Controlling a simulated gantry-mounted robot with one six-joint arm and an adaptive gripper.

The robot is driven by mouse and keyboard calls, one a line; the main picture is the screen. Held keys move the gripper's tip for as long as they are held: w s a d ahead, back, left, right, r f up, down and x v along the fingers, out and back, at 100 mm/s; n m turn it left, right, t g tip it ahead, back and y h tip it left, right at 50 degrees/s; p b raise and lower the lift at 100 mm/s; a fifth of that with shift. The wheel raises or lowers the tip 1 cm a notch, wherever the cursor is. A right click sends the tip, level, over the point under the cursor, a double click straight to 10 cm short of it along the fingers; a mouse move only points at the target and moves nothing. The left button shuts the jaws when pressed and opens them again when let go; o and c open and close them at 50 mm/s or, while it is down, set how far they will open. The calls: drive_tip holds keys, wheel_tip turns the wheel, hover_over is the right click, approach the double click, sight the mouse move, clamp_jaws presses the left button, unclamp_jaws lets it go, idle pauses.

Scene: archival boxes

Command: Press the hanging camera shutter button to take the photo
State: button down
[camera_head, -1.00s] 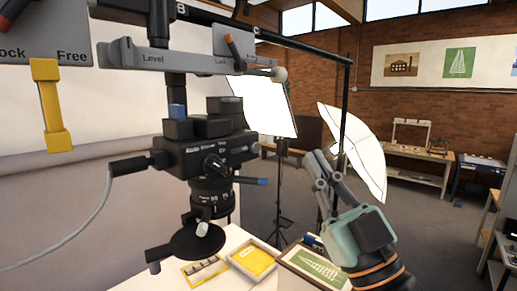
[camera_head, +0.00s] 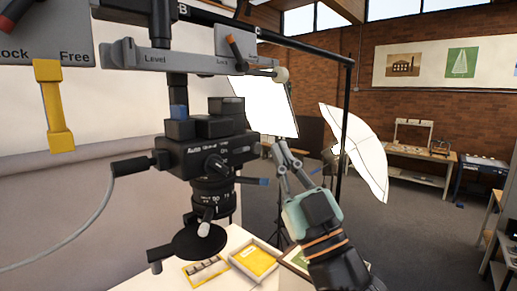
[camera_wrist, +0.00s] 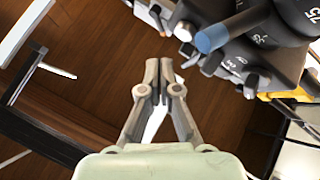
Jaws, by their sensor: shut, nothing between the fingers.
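The black camera (camera_head: 205,152) hangs lens-down from the overhead arm in the head view. A lever with a blue tip (camera_head: 263,182) sticks out from its right side. In the wrist view the camera (camera_wrist: 270,45) fills the upper right, with the blue tip (camera_wrist: 211,40) close to the fingers. My gripper (camera_head: 280,150) is shut and empty, just right of the camera and apparently apart from it. The shut fingertips also show in the wrist view (camera_wrist: 159,66). I cannot tell which part of the camera is the shutter button.
A grey cable (camera_head: 100,215) runs from the camera's left side. A yellow box (camera_head: 268,248) and a small tray (camera_head: 207,272) lie on the white table below. A white umbrella (camera_head: 360,150) and a softbox (camera_head: 262,106) stand behind. A yellow handle (camera_head: 53,105) hangs at left.

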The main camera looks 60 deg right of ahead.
drive_tip(key=shift+w+d, duration=0.25)
drive_tip(key=shift+w, duration=0.6)
idle(0.8)
drive_tip(key=shift+w+d, duration=0.1)
drive_tip(key=shift+w, duration=0.3)
drive_tip(key=shift+w+d+b, duration=0.15)
drive_tip(key=shift+w+b, duration=0.25)
drive_tip(key=shift+w, duration=0.05)
idle(0.5)
idle(0.3)
drive_tip(key=shift+s+a, duration=0.25)
drive_tip(key=shift+s, duration=0.6)
drive_tip(key=shift+s, duration=0.1)
drive_tip(key=s, duration=0.2)
drive_tip(key=s+a, duration=0.1)
drive_tip(key=s, duration=0.1)
drive_tip(key=shift+s+a, duration=0.2)
drive_tip(key=shift+s, duration=0.1)
